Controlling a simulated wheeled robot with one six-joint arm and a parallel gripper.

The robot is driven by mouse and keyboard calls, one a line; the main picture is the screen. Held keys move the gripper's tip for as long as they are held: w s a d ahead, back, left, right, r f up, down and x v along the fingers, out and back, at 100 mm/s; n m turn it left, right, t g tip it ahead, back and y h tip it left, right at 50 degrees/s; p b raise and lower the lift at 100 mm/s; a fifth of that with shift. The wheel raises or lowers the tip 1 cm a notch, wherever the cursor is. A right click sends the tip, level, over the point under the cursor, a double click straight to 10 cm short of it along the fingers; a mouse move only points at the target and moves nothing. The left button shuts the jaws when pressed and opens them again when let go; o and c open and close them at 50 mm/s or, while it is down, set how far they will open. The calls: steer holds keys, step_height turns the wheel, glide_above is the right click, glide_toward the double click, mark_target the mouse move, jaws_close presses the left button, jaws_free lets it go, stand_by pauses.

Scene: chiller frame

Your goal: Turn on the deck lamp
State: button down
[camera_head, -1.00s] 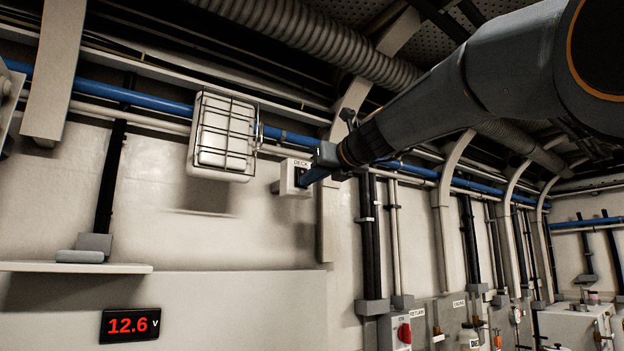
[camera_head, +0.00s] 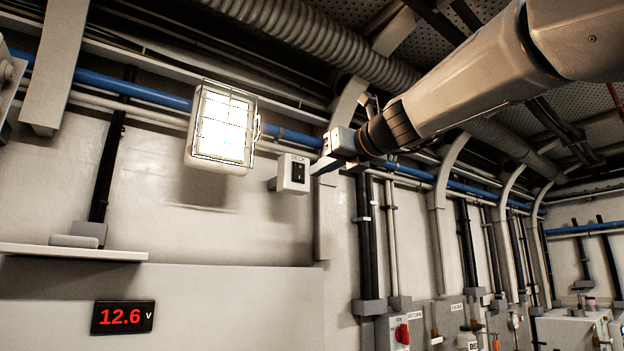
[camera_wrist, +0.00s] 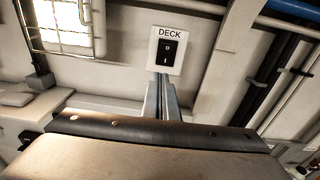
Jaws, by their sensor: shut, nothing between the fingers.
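The deck lamp (camera_head: 221,127) is a caged rectangular lamp on the wall, and its face glows bright white. Its lit edge also shows at the top left of the wrist view (camera_wrist: 66,22). To its right is a pale switch box (camera_head: 291,174) labelled DECK, with a black rocker (camera_wrist: 167,53) marked O above and I below. My gripper (camera_head: 318,169) is shut and empty, just right of the switch box in the head view. In the wrist view its fingertips (camera_wrist: 162,78) lie just below the box; I see no contact with the rocker.
A blue pipe (camera_head: 290,137) and other pipes run along the wall above the switch. A shelf (camera_head: 70,252) and a red 12.6 V display (camera_head: 123,317) are at lower left. A red rotary switch (camera_head: 402,333) sits low on the right.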

steer(key=b+v, duration=0.1)
steer(key=v, duration=0.6)
steer(key=shift+w+d+f+b, duration=0.2)
steer(key=shift+d+f+b, duration=0.15)
steer(key=shift+f, duration=0.25)
steer(key=w+d+f+n+g+h, duration=0.15)
steer(key=f+n, duration=0.25)
steer(key=f, duration=0.9)
steer(key=w+d+f+n+g+h, duration=0.1)
steer(key=d+f+n+g+h, duration=0.15)
steer(key=f, duration=1.15)
steer(key=w+d+f+n+g+h, duration=0.15)
steer(key=f+n, duration=0.25)
steer(key=f, duration=0.9)
steer(key=s+d+f+n+g+h, duration=0.1)
steer(key=s+d+f+n+g, duration=0.1)
steer(key=s+f+n, duration=0.4)
steer(key=s+d+f+n+g+h, duration=0.2)
steer(key=s+f, duration=0.8)
steer(key=f, duration=0.6)
steer(key=s+d+f+n+g+h, duration=0.2)
steer(key=s+d+f+n+g, duration=0.2)
steer(key=s+f+n, duration=0.5)
step_height(320, 180, down, 2)
steer(key=shift+d+f+n, duration=0.25)
steer(key=shift+d+n, duration=0.1)
steer(key=shift+d, duration=0.55)
